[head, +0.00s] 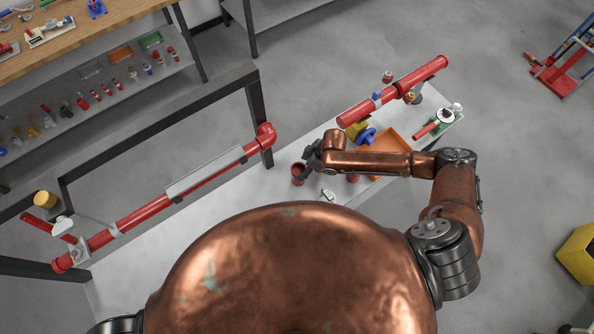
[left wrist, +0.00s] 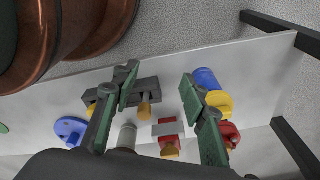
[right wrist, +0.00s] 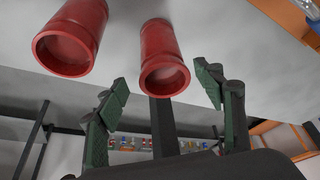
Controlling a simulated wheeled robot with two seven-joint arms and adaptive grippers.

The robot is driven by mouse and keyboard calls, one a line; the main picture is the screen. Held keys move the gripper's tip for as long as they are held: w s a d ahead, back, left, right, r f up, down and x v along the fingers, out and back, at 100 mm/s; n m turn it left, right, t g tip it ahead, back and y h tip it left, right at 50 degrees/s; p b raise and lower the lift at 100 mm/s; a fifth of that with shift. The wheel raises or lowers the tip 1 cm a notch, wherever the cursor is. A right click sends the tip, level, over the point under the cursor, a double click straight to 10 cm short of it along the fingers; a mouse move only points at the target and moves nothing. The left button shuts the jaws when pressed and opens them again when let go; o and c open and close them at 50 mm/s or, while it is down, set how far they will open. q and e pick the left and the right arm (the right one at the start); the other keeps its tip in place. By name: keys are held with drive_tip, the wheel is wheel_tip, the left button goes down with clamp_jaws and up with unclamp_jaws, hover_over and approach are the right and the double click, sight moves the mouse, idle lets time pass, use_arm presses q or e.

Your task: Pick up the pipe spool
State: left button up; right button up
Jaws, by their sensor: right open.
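The picture does not settle which red pipe part is the pipe spool. Two short, hollow red pipe pieces show in the right wrist view, one at the upper left (right wrist: 70,38) and one (right wrist: 163,58) in the middle. My right gripper (right wrist: 163,82) is open, with its fingers on either side of the middle piece's open end; contact cannot be told. In the head view this right gripper (head: 311,158) is above the white table, close to a short red piece (head: 298,174). My left gripper (left wrist: 158,80) is open and empty in its wrist view, above several fittings; my body hides it in the head view.
The white table (head: 225,195) carries an orange tray (head: 390,138), a blue fitting (head: 366,136) and a long red pipe (head: 420,75). Another red pipe (head: 140,213) runs along the dark frame (head: 160,125). In the left wrist view lie a grey block (left wrist: 125,93) and a blue flange (left wrist: 70,130).

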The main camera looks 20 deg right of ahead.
drive_tip(key=x, duration=0.2)
drive_tip(key=shift+s+f+p, duration=0.25)
drive_tip(key=shift+f+p, duration=0.1)
drive_tip(key=x, duration=0.3)
drive_tip(key=shift+f+p, duration=0.3)
drive_tip(key=shift+p, duration=0.05)
drive_tip(key=shift+f, duration=0.4)
drive_tip(key=c, duration=0.9)
clamp_jaws()
use_arm(q)
drive_tip(key=shift+s+r, duration=0.35)
drive_tip(key=shift+s, duration=0.3)
drive_tip(key=shift+s+r, duration=0.3)
drive_tip(key=shift+s, duration=0.3)
use_arm(e)
drive_tip(key=shift+w+a, duration=0.1)
